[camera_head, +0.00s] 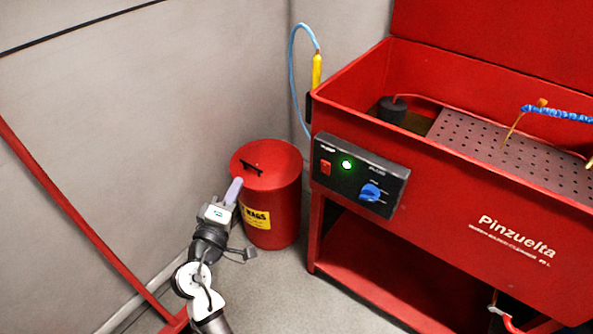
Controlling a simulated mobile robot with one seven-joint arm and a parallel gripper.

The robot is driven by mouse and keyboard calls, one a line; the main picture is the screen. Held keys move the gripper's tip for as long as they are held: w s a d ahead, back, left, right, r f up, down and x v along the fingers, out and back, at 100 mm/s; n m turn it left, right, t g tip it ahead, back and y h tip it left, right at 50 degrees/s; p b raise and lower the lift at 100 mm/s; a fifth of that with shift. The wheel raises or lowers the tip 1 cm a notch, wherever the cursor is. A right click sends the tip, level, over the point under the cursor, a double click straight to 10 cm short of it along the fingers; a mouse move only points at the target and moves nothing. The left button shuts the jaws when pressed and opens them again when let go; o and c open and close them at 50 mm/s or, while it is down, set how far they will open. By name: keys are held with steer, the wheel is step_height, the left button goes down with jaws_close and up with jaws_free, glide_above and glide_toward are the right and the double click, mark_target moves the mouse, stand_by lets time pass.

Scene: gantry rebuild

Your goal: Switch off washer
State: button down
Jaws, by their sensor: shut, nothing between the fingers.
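The washer (440,190) is a red open-topped tub on legs at the right, with "Pinzuelta" lettered on its front. A black control panel (338,185) sits on the washer's front left corner. The panel has a red switch (326,167), a lit green lamp (347,164) and a blue knob (371,192). My gripper (234,190) is shut and empty, left of the panel and apart from it. Its pale fingers point up in the picture, in front of the red can. The fine position of the red switch is too small to tell.
A red lidded can (280,192) with a yellow label stands on the floor between my gripper and the washer. A blue hose (292,70) with a yellow handle hangs at the washer's left end. A sloping red bar (80,215) crosses the left. Grey floor shows below the can.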

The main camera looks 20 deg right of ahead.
steer(key=s+d+f+g+h, duration=0.4)
steer(key=s+d+h, duration=0.1)
steer(key=d, duration=0.4)
steer(key=shift+s+f+m, duration=0.35)
steer(key=shift+s+m, duration=0.05)
steer(key=p, duration=0.4)
glide_toward(323, 164)
steer(key=x, duration=0.6)
steer(key=shift+w+d, duration=0.25)
steer(key=shift+d, duration=0.1)
steer(key=shift+w+d+r, duration=0.1)
steer(key=shift+w+d, duration=0.05)
steer(key=shift+r, duration=0.1)
